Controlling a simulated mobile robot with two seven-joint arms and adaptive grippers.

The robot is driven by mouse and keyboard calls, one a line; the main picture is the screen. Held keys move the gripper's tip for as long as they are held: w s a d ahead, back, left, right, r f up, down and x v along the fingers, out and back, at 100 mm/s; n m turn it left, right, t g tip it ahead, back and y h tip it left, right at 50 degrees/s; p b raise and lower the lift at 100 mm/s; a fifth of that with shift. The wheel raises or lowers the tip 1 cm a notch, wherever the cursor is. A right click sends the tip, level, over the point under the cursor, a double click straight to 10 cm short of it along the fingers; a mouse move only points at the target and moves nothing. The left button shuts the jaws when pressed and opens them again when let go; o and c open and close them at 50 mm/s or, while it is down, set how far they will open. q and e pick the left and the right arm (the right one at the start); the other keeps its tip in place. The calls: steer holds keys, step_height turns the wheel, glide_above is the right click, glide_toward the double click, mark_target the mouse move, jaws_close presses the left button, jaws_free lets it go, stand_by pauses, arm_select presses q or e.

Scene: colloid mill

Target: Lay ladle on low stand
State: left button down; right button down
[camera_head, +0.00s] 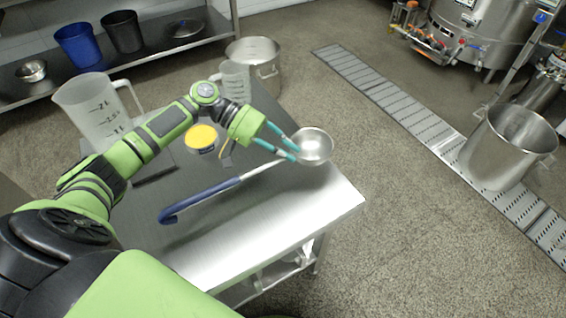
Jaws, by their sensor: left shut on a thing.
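The ladle has a blue hooked handle (205,197), a thin steel shank and a round steel bowl (315,146). My left gripper (295,152) is shut on the ladle's shank close to the bowl. The ladle lies across the view over the low steel stand (290,215), with its hook toward the left and its bowl near the right edge. I cannot tell whether the handle touches the top or hangs just above it. My right gripper is out of view.
A clear measuring jug (90,105), a yellow-topped tub (201,138) and a smaller jug (235,80) stand on the steel top's far part. A steel pot (255,58) is behind. A large steel vessel (507,147) stands right. The top's near right part is bare.

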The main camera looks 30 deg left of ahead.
arm_select(q)
steer(key=shift+s+f, duration=0.3)
steer(key=shift+s, duration=0.2)
steer(key=shift+f+b, duration=0.55)
steer(key=shift+f, duration=1.75)
steer(key=c, duration=1.2)
jaws_free()
steer(key=shift+r, duration=0.1)
steer(key=shift+r, duration=0.2)
steer(key=v, duration=1.2)
